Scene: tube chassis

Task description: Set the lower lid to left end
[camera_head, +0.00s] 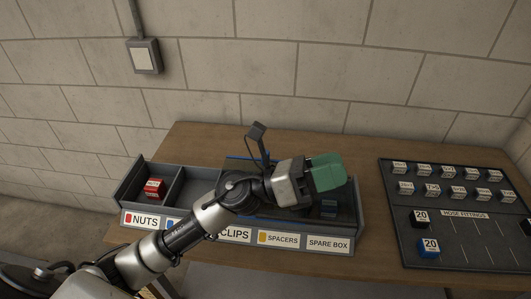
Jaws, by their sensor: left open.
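A grey compartment tray (131,189) stands on the wooden table, with front labels NUTS, CLIPS, SPACERS and SPARE BOX and one label mostly hidden. The two left compartments are uncovered. A dark see-through lid (345,212) with blue edging covers part of the right side; my arm hides much of it, and I cannot tell the upper lid from the lower. My left gripper (329,172), with green fingers, is open over the right part of the tray. I cannot tell whether it touches the lid. My right gripper is out of view.
A red labelled block (154,188) lies in the NUTS compartment. A dark HOSE FITTINGS board (455,240) with several white blocks, a black block (420,218) and a blue block (429,247) lies on the right. Bare table (372,240) separates tray and board. A block wall stands behind.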

